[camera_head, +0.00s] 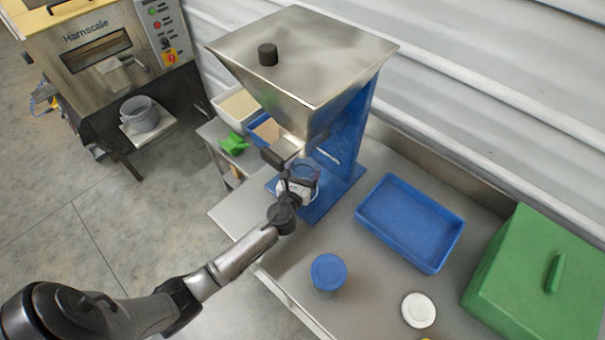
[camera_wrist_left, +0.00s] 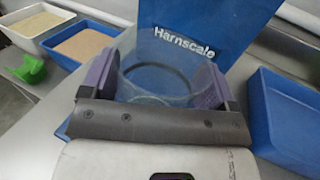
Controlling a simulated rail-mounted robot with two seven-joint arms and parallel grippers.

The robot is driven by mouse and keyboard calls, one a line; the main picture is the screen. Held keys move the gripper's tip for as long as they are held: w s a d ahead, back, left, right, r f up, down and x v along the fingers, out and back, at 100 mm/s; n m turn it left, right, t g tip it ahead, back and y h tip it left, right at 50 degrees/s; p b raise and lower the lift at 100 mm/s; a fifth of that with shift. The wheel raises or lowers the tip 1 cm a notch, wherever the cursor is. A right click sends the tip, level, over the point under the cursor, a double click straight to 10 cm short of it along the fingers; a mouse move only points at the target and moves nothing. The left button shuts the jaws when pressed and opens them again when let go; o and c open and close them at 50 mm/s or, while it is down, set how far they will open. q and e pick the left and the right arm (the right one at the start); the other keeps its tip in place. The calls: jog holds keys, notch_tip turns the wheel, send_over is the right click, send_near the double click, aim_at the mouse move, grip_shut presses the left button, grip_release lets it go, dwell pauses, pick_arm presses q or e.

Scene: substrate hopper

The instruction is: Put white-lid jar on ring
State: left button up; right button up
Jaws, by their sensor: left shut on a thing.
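My left gripper (camera_head: 298,187) is shut on a clear jar (camera_head: 307,174) under the spout of the steel hopper. In the left wrist view the clear jar (camera_wrist_left: 165,75) has no lid on it and sits between the purple finger pads of the gripper (camera_wrist_left: 158,88). A dark ring (camera_wrist_left: 160,78) shows through the jar, by the hopper's blue stand (camera_wrist_left: 215,25). I cannot tell whether the jar's bottom touches it. A round white lid (camera_head: 418,310) lies apart on the bench at the lower right. My right gripper is not in view.
The hopper (camera_head: 300,60) stands above the held jar. A blue-lidded jar (camera_head: 328,272), an empty blue tray (camera_head: 362,208) and a green box (camera_head: 540,290) stand on the bench. Bins and a green scoop (camera_head: 232,144) are at the left. Bench between jar and tray is clear.

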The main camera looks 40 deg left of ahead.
pick_arm(q)
jog(key=shift+s+d+f, duration=0.1)
jog(key=shift+s+f, duration=0.15)
jog(key=shift+f, duration=0.05)
jog(key=shift+w, duration=0.1)
jog(key=shift+r, duration=0.1)
jog(key=shift+f, duration=0.25)
jog(key=o, duration=0.9)
